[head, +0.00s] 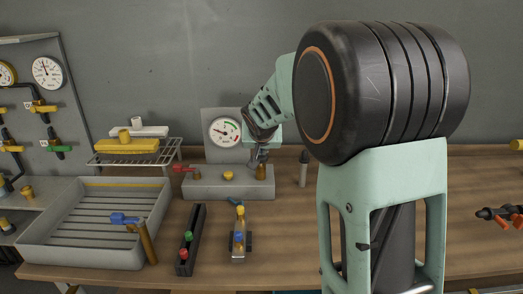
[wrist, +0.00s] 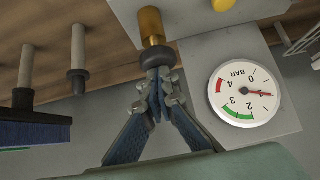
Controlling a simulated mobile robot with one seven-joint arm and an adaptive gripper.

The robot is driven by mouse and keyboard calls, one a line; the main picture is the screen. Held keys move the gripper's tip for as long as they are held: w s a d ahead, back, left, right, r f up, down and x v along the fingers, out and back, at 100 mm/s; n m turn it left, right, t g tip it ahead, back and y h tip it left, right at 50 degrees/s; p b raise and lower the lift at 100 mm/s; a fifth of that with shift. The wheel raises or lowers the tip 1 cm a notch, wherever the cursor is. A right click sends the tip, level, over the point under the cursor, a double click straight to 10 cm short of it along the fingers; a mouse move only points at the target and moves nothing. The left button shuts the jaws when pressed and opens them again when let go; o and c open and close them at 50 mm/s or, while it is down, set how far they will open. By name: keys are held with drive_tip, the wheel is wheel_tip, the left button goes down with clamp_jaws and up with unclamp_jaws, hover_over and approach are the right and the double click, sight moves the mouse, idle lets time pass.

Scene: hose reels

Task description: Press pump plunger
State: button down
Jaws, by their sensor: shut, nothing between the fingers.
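The pump plunger (head: 261,172) is a brass cylinder with a dark cap, standing at the right end of a grey block (head: 205,190). In the wrist view the brass plunger (wrist: 152,25) points at my fingertips, and its dark cap (wrist: 158,56) is right at them. My gripper (head: 261,150) is above the plunger in the head view, and it also shows in the wrist view (wrist: 157,76). It is shut with nothing held. The tips look at or touching the cap; I cannot tell if they press it. A pressure gauge (head: 224,132) stands behind; its needle reads about 1 bar.
A red lever (head: 182,168) and a yellow button (head: 228,176) are left of the plunger. A grey post (head: 303,170) stands right of it. The bench's middle right is clear.

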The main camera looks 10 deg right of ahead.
drive_tip(key=shift+s+f, duration=0.15)
drive_tip(key=shift+f, duration=0.1)
wheel_tip(320, 180, up, 5)
drive_tip(key=p, duration=0.3)
drive_tip(key=shift+f, duration=0.15)
drive_tip(key=v, duration=0.9)
drive_tip(key=shift+s+r+b, duration=0.25)
drive_tip(key=shift+b, duration=0.15)
drive_tip(key=shift+r, duration=0.1)
